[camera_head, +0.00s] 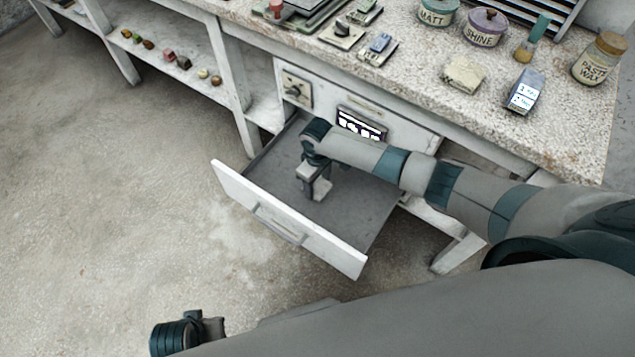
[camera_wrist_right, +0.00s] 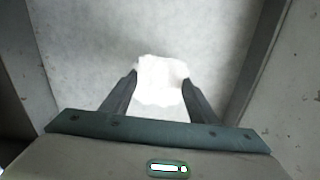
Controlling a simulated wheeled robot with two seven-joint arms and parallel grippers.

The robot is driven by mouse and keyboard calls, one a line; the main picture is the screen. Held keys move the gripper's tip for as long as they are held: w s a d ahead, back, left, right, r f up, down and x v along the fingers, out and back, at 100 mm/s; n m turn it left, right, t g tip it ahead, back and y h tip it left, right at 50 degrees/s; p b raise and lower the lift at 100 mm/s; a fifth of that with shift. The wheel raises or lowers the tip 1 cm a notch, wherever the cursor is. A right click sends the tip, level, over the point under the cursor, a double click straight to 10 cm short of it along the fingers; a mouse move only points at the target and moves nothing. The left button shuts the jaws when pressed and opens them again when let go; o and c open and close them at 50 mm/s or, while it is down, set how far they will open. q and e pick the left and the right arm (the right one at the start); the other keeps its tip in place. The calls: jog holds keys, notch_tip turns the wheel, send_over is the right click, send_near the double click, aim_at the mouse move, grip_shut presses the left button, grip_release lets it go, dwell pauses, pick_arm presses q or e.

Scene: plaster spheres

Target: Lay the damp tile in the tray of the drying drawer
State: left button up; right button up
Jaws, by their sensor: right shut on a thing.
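The drying drawer (camera_head: 290,222) is pulled out from under the bench, with a white front and a flat grey tray floor (camera_head: 355,212). My right gripper (camera_head: 318,192) reaches down inside the drawer, around its middle. In the right wrist view, my right gripper (camera_wrist_right: 158,92) is shut on the damp tile (camera_wrist_right: 162,78), a white piece with uneven edges. The drawer floor shows beyond it. I cannot tell whether the tile touches the floor. In the head view the tile is hidden by the gripper. My left gripper (camera_head: 212,327) is at the lower left, over the floor, its jaws unclear.
The bench top carries a pale block (camera_head: 463,74), a small blue-grey carton (camera_head: 525,92), a jar of paste wax (camera_head: 600,60), and two lidded pots. A dark display panel (camera_head: 361,124) and a dial plate (camera_head: 297,89) are above the drawer. The drawer walls surround my right gripper.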

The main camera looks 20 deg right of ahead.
jog(key=shift+f, duration=0.45)
jog(key=o, duration=1.2)
jog(key=shift+r, duration=0.15)
jog(key=shift+r+p, duration=1.85)
jog(key=shift+p, duration=0.35)
jog(key=shift+s, duration=0.1)
